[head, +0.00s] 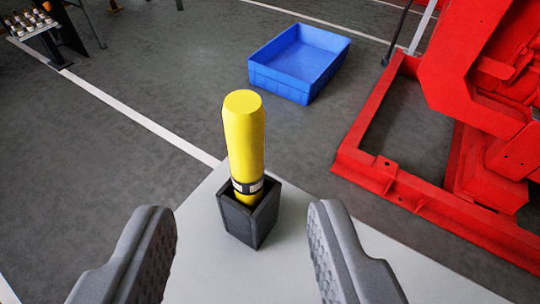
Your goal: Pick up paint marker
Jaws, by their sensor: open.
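A yellow paint marker (244,142) stands upright in a small dark square holder (247,222), its lower end hidden inside. The holder sits on a light grey tabletop (205,262) near its far corner. My gripper (240,225) is open, with one grey finger at the lower left and one at the lower right. The marker and holder appear between the fingers in the picture, beyond the fingertips, and neither finger appears to touch them.
An empty blue bin (298,68) lies on the grey floor beyond the table. A large red machine frame (420,200) fills the right side. A rack with several small items (30,24) stands at the far upper left. The floor at left is clear.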

